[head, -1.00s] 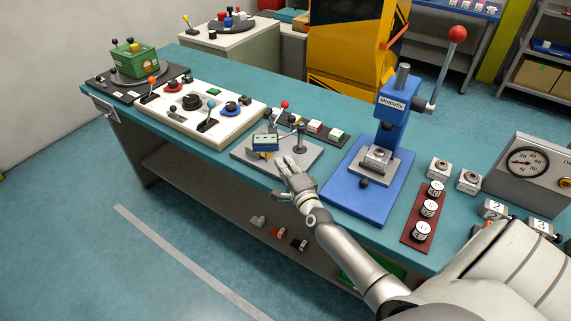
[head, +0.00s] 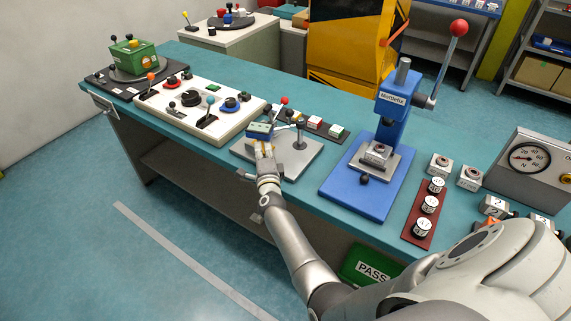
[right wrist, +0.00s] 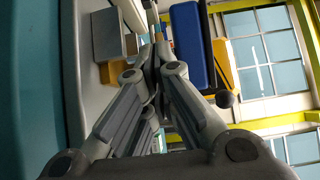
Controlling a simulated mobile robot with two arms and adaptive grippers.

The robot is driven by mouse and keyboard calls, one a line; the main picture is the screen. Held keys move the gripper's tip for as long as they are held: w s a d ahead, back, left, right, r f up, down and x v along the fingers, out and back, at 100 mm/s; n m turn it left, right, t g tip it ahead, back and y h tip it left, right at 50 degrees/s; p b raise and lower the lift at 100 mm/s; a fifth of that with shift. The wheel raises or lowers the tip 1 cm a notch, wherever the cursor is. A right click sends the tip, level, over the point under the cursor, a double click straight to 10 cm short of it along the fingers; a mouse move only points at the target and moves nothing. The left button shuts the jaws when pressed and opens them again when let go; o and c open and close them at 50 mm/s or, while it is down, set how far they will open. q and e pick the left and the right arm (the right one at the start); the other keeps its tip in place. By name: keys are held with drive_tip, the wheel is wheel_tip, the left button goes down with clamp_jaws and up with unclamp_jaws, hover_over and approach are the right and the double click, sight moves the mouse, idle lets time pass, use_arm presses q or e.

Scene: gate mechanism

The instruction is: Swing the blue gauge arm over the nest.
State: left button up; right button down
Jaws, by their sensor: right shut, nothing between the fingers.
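The blue gauge arm (head: 259,131) stands over the grey base plate (head: 304,159) in the head view, at the plate's far left side. In the right wrist view the blue bar (right wrist: 190,45) is just right of the fingertips; contact is hard to tell. My right gripper (head: 263,150) is shut and empty, on the near side of the blue arm. Its closed fingers (right wrist: 154,66) show in the wrist view. A grey block with a yellow part (right wrist: 121,73) lies left of them. I cannot clearly make out the nest. My left gripper is out of view.
A grey post with a dark knob (head: 300,126) rises from the plate. The blue press (head: 393,115) stands to the right. The white control panel (head: 176,120) is to the left. A row of coloured buttons (head: 315,123) lies behind.

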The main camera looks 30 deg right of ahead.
drive_tip(key=shift+w+a+f+b, duration=0.15)
drive_tip(key=shift+w+b, duration=0.4)
drive_tip(key=shift+w, duration=0.5)
drive_tip(key=shift+a+b+x, duration=0.2)
drive_tip(key=shift+b+x, duration=0.45)
drive_tip(key=shift+x, duration=0.45)
drive_tip(key=shift+w, duration=0.15)
